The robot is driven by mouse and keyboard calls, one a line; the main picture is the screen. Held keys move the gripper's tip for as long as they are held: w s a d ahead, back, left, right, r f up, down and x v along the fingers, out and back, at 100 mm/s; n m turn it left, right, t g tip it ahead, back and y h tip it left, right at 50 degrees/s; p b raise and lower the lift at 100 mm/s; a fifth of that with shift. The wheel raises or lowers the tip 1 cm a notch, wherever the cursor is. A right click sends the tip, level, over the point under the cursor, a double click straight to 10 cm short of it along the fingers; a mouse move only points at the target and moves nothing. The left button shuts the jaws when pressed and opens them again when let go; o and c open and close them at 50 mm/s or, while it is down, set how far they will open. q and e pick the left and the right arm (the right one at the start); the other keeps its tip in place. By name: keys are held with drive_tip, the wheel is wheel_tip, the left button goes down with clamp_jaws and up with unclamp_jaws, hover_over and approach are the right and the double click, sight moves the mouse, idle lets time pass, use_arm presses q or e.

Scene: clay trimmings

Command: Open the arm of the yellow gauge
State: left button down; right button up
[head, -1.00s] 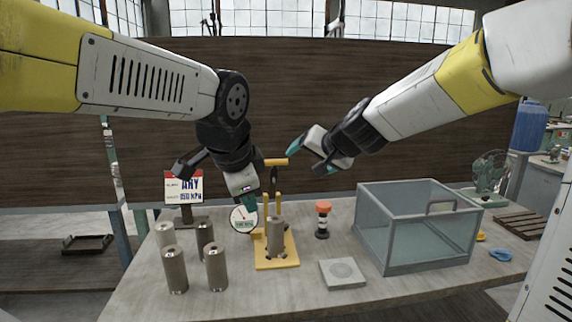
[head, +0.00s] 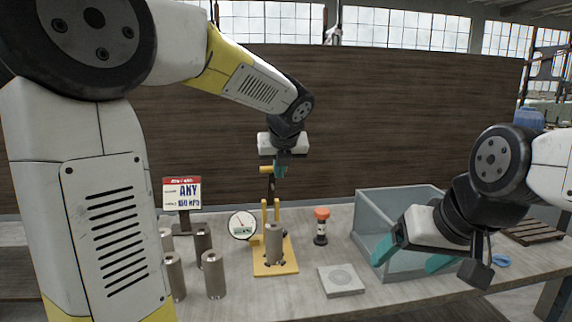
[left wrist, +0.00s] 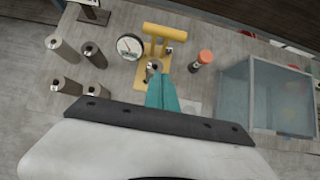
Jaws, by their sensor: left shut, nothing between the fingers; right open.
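The yellow gauge (head: 288,262) stands on the table with a yellow base, two yellow uprights and a dark arm that rises to a yellow crossbar handle (head: 266,169). A grey cylinder (head: 274,244) stands upright on its base. A round white dial (head: 242,225) sits at its left. The gauge also shows in the left wrist view (left wrist: 157,31). My left gripper (head: 280,170) is shut and empty, close by the handle at the top of the arm; I cannot tell if they touch. My right gripper (head: 412,262) is open and empty in front of the clear bin.
Several grey cylinders (head: 214,275) stand left of the gauge, before a sign (head: 182,193). An orange-topped bottle (head: 321,227) and a flat grey block (head: 341,280) are to its right. The clear bin (head: 372,195) stands further right.

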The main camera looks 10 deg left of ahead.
use_arm(q)
drive_tip(key=w+a+f, duration=0.2)
drive_tip(key=w, duration=0.5)
drive_tip(key=shift+f, duration=0.3)
drive_tip(key=shift+r, duration=0.1)
